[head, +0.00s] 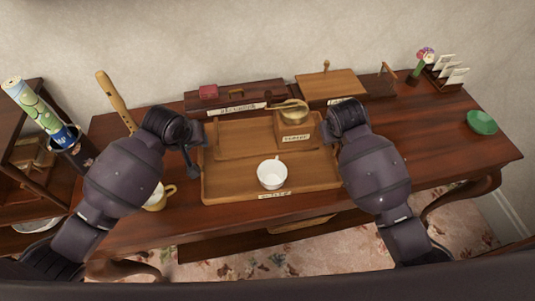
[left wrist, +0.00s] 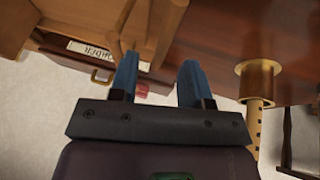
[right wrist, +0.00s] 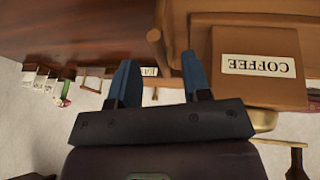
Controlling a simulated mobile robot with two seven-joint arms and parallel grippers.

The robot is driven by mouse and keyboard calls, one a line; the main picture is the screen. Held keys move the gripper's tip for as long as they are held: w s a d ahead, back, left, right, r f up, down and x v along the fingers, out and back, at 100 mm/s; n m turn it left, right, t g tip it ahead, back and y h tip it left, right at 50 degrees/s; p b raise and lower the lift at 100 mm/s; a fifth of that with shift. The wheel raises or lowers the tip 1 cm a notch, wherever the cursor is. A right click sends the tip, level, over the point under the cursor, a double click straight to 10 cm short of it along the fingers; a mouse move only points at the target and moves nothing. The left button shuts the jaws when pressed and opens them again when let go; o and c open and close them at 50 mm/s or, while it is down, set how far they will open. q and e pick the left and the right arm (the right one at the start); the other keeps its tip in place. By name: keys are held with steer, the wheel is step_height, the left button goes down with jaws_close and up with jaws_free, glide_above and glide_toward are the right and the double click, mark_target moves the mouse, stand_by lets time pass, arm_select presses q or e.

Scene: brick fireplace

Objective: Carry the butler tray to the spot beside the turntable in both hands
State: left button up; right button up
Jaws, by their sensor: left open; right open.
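The wooden butler tray (head: 222,185) lies on the dark table. It carries a white cup (head: 271,174) and a wooden box labelled COFFEE (head: 293,132) with a brass top. My left gripper (head: 200,145) is open at the tray's left edge; in the left wrist view the tray's side wood (left wrist: 165,25) reaches toward the space between the blue fingers. My right gripper (head: 332,130) is open at the tray's right edge; in the right wrist view the rim (right wrist: 177,30) lies between its fingertips. Contact cannot be told. A box with a light wood top (head: 331,84), possibly the turntable, stands behind right.
A long dark case (head: 235,97) with a red box (head: 208,92) stands behind the tray. A wooden recorder (head: 117,100) and yellow mug (head: 160,198) are left. A green dish (head: 482,122) and letter rack (head: 445,75) are right. The table right of my right arm has free room.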

arm_select(q)
steer(key=shift+x, duration=1.95)
arm_select(e)
steer(key=shift+x, duration=1.95)
arm_select(q)
steer(key=shift+c, duration=0.3)
arm_select(e)
steer(key=shift+c, duration=0.3)
arm_select(q)
jaws_close()
arm_select(e)
jaws_close()
arm_select(q)
steer(key=shift+w, duration=0.1)
arm_select(e)
steer(key=shift+w, duration=0.1)
